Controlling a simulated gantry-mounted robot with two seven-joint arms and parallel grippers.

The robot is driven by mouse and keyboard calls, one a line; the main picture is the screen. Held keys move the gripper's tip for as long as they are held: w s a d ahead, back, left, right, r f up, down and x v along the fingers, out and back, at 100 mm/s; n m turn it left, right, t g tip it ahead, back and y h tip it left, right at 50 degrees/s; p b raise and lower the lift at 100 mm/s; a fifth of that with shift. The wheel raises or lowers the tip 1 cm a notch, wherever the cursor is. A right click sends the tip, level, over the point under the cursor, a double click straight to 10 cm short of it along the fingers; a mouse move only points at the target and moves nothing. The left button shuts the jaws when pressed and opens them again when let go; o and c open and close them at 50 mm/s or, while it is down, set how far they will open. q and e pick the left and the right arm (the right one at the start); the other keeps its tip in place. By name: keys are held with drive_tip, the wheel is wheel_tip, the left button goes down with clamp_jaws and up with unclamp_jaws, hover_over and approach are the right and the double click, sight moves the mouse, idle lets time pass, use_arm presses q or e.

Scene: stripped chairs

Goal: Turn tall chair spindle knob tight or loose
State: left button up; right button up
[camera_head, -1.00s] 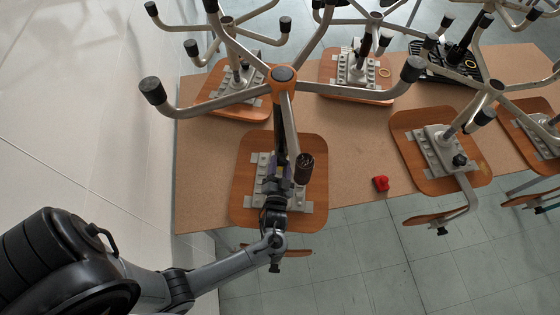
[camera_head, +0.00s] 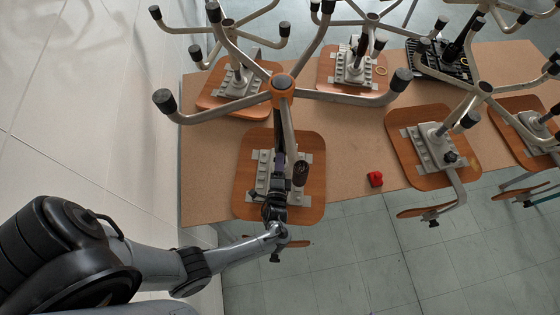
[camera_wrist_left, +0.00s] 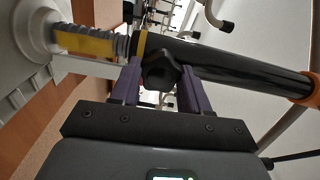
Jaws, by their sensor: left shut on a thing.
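The tall chair stands upside down, its wooden seat (camera_head: 313,202) on the table and its star base with an orange-ringed hub (camera_head: 282,83) raised above. Its dark spindle (camera_wrist_left: 235,63) runs across the left wrist view, with a ribbed yellow-and-grey part (camera_wrist_left: 88,42) towards the seat. The black knob (camera_wrist_left: 160,71) sits on the side of the spindle. My left gripper (camera_wrist_left: 160,88) is shut on the knob, with one purple finger on either side. In the head view, my left gripper (camera_head: 279,184) is low beside the spindle, partly covering it. My right gripper is out of view.
A red object (camera_head: 375,179) lies on the brown table (camera_head: 350,145) to the right. Other upturned chairs, with seats such as this one (camera_head: 403,127), stand behind and to the right. Metal legs with black feet (camera_head: 164,100) spread above my left gripper. A white wall is at left.

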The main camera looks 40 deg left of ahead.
use_arm(q)
drive_tip(key=shift+m+p, duration=0.7)
drive_tip(key=shift+m, duration=1.5)
drive_tip(key=o, duration=1.1)
drive_tip(key=shift+c, duration=0.2)
drive_tip(key=v, duration=1)
drive_tip(key=shift+s+d+b, duration=0.25)
drive_tip(key=shift+s+b, duration=0.05)
drive_tip(key=shift+s, duration=0.05)
